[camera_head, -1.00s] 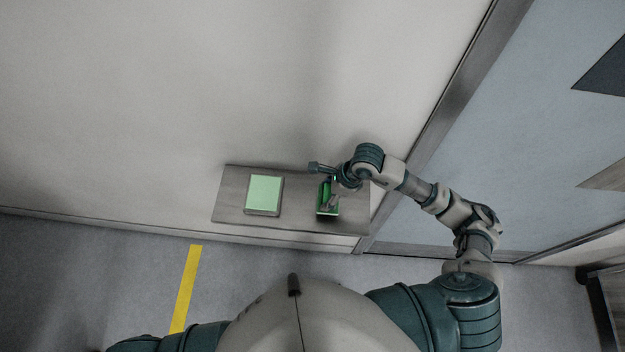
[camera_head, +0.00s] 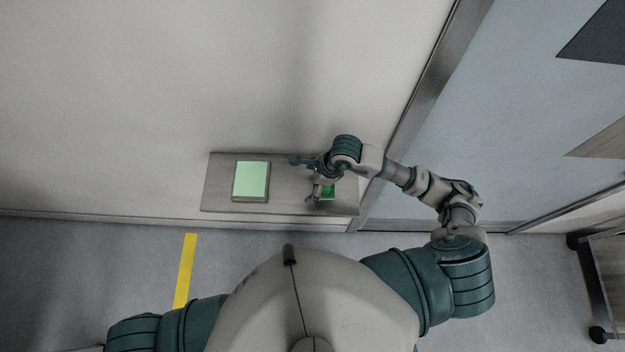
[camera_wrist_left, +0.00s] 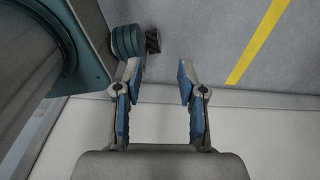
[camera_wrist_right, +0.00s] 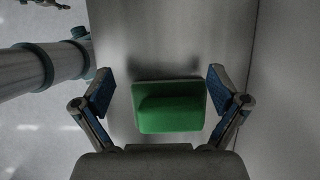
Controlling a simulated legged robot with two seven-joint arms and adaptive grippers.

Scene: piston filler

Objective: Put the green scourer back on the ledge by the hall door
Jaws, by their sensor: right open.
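The green scourer (camera_head: 329,191) lies on the grey ledge (camera_head: 293,196) on the wall, near its right end by the door (camera_head: 500,130). My right gripper (camera_head: 314,198) is over the ledge beside it and hides part of it in the head view. In the right wrist view the whole scourer (camera_wrist_right: 169,106) shows beyond and between the spread fingers, with a gap on either side; I cannot tell how far below it is. My left gripper (camera_wrist_left: 160,72) is open and empty in the left wrist view; the head view does not show it.
A pale green rectangular block with a grey edge (camera_head: 251,181) occupies the ledge's left part. The wall (camera_head: 200,80) rises behind. A yellow floor stripe (camera_head: 185,270) lies at the left. A dark-framed piece of furniture (camera_head: 600,280) stands at the right.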

